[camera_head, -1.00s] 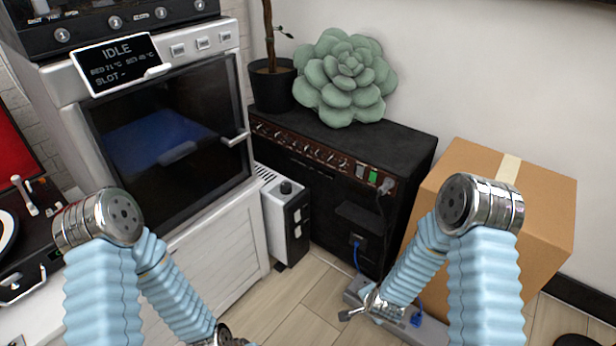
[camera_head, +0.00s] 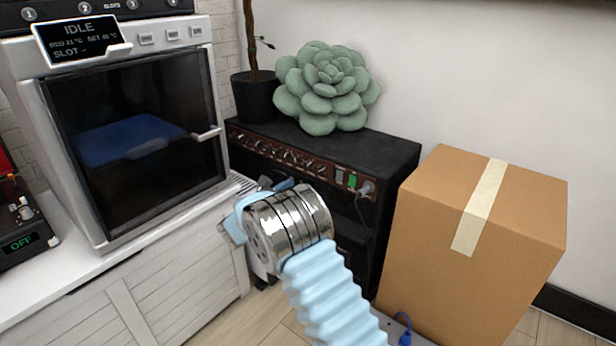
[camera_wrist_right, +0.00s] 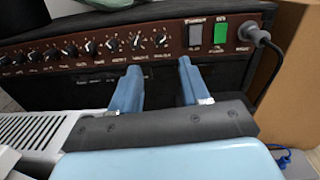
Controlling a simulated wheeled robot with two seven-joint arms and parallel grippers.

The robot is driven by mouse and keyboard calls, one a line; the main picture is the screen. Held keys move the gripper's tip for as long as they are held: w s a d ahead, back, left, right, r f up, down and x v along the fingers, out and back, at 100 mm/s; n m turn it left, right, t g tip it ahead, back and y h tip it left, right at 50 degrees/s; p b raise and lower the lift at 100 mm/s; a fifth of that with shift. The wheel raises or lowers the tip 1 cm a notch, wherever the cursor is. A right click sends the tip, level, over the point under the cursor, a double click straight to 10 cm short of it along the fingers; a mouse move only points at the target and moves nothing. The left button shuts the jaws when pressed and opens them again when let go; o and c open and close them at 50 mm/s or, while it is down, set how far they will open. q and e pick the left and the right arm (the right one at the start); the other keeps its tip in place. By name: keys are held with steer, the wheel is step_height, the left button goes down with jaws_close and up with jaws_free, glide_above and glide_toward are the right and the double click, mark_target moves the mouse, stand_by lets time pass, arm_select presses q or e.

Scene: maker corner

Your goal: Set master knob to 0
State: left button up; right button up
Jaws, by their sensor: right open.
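The black amplifier (camera_head: 385,150) has a brown control panel (camera_wrist_right: 180,38) with a row of several small knobs. The rightmost knob (camera_wrist_right: 160,40) shows in the right wrist view, left of a grey switch and a green switch (camera_wrist_right: 220,33). The labels are too small to read, so I cannot tell which knob is the master or its setting. My right gripper (camera_wrist_right: 158,78) is open and empty, its two blue fingers pointing at the panel just below the right-hand knobs. In the head view my right wrist hides most of that gripper. My left gripper is not in view.
A plug and cable (camera_wrist_right: 248,34) sit at the panel's right end. A cardboard box (camera_head: 480,250) stands right of the amplifier. A green succulent (camera_head: 328,85) and a dark pot (camera_head: 256,97) are on top. An oven-like machine (camera_head: 135,130) stands left.

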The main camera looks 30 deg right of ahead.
mark_target(319, 172)
steer(key=x, duration=1)
jaws_close()
